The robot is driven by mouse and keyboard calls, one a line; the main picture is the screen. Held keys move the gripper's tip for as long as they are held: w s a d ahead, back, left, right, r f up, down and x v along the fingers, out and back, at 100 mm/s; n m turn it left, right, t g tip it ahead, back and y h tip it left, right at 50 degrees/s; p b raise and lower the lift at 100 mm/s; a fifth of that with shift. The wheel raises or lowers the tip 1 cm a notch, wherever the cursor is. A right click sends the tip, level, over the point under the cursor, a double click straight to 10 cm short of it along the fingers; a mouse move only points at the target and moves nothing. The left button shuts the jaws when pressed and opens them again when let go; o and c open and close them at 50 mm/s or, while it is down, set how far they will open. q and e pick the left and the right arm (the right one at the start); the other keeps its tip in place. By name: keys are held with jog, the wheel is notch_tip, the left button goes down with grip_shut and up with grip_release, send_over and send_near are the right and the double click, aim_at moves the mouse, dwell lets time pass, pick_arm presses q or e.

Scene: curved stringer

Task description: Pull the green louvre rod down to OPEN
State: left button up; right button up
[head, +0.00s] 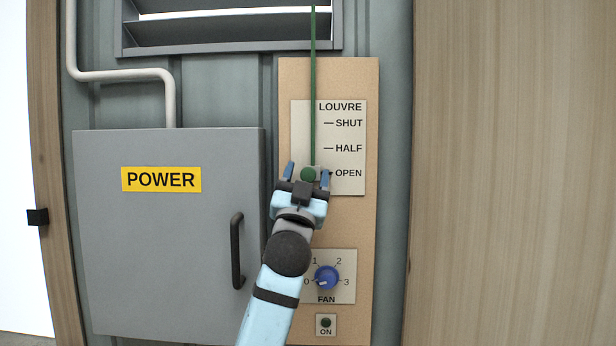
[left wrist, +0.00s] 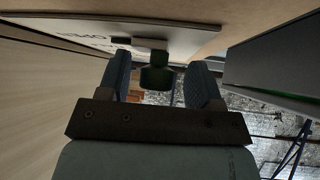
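The green louvre rod (head: 313,80) hangs straight down from the louvre across the LOUVRE plate (head: 345,185). Its round green knob (head: 308,174) is level with the OPEN mark, below SHUT and HALF. My left gripper (head: 307,171) has one finger on each side of the knob. In the left wrist view the dark knob (left wrist: 157,77) sits between the two fingers, with a visible gap on both sides, so the gripper is open around it. My right gripper is not in view.
A grey POWER cabinet (head: 160,250) with a dark handle (head: 237,250) stands left of the board (head: 350,220). Below the plate are a blue FAN knob (head: 326,278), pointing near 0, and a green ON button (head: 326,323). The slatted louvre (head: 230,28) is above.

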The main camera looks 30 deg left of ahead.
pick_arm(q)
jog(key=shift+d, duration=0.2)
jog(key=b+v, duration=0.1)
jog(key=v, duration=1.2)
jog(key=shift+s+f, duration=0.25)
